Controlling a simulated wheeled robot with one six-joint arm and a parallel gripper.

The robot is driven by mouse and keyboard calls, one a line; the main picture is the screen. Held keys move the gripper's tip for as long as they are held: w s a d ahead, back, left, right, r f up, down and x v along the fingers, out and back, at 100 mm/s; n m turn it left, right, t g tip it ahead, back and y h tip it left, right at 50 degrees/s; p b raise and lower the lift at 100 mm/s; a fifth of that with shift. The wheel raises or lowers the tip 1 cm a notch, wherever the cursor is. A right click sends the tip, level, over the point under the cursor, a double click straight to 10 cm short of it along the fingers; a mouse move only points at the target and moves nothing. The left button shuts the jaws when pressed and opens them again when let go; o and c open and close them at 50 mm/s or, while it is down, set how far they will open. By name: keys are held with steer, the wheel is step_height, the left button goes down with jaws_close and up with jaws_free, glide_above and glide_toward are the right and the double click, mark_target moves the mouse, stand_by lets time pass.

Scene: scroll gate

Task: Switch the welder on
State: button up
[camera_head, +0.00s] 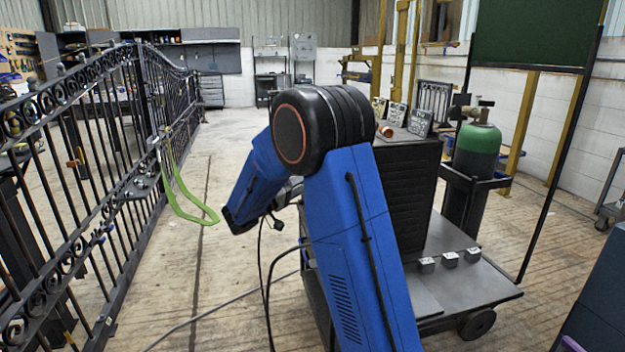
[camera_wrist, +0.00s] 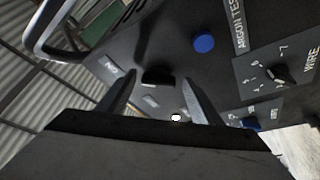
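The welder (camera_head: 412,205) is a dark box with louvred sides on a wheeled cart, partly hidden behind my blue arm in the head view. Its dark front panel (camera_wrist: 165,45) fills much of the wrist view, tilted. My gripper (camera_wrist: 155,97) is open, with its two fingers pointing at the panel. A black switch or knob (camera_wrist: 157,76) shows between the fingertips; contact cannot be told. A small white light (camera_wrist: 176,117) shows near the right finger. A blue button (camera_wrist: 204,43) and a dial knob (camera_wrist: 278,74) marked WIRE are to the right.
A curved metal handle (camera_wrist: 42,35) edges the panel at upper left. A green-topped gas cylinder (camera_head: 476,150) stands behind the cart (camera_head: 470,290). A black scroll gate (camera_head: 90,180) with a green strap (camera_head: 180,190) stands at left. Cables lie on the floor between.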

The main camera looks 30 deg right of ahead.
steer(key=shift+a, duration=0.1)
steer(key=v, duration=1.7)
